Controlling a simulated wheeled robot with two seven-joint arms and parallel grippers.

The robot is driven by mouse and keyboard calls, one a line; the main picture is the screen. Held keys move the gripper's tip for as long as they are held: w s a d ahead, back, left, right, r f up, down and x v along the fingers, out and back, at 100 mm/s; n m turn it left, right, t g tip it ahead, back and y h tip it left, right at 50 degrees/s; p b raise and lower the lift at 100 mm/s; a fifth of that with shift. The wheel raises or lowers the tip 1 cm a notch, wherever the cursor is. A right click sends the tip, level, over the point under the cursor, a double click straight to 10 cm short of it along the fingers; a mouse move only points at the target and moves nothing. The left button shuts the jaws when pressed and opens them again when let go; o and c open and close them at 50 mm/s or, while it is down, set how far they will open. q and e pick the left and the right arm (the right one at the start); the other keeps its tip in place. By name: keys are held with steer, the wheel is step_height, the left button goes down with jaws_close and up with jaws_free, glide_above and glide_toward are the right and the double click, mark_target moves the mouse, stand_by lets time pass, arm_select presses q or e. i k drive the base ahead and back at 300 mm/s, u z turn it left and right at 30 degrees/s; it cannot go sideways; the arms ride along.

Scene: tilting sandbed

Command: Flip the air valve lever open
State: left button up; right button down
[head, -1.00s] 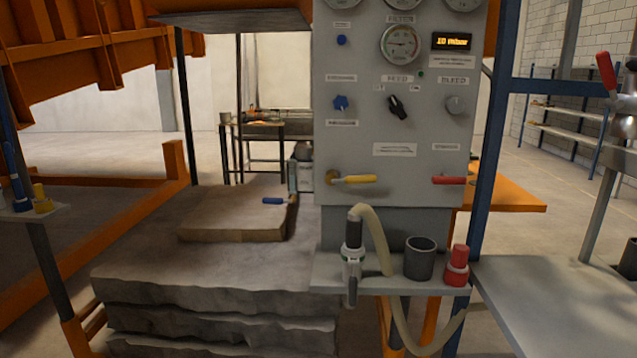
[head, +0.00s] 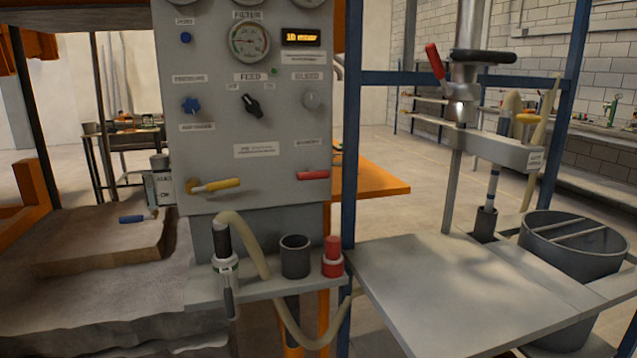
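A grey control panel (head: 258,130) stands left of centre. A yellow-handled lever (head: 217,185) on a brass pivot lies nearly horizontal at its lower left. A red-handled lever (head: 312,175) lies horizontal at its lower right. A blue-handled lever (head: 137,218) sits low at the left, near the stone slab. Another red lever (head: 434,61) stands tilted on the metal column at right. The labels are too small to tell which is the air valve. Neither of my grippers is in view.
A shelf (head: 262,284) below the panel carries a hose nozzle (head: 225,262), a dark cup (head: 295,257) and a red bottle (head: 333,256). A bare grey table (head: 450,290) and a large dark bin (head: 570,250) are at right. Blue posts (head: 349,150) stand beside the panel.

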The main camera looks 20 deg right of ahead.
mark_target(234, 182)
steer(key=z, duration=0.1)
steer(key=k, duration=1.2)
steer(key=z, duration=0.9)
steer(key=i, duration=2.05)
steer(key=u, duration=0.75)
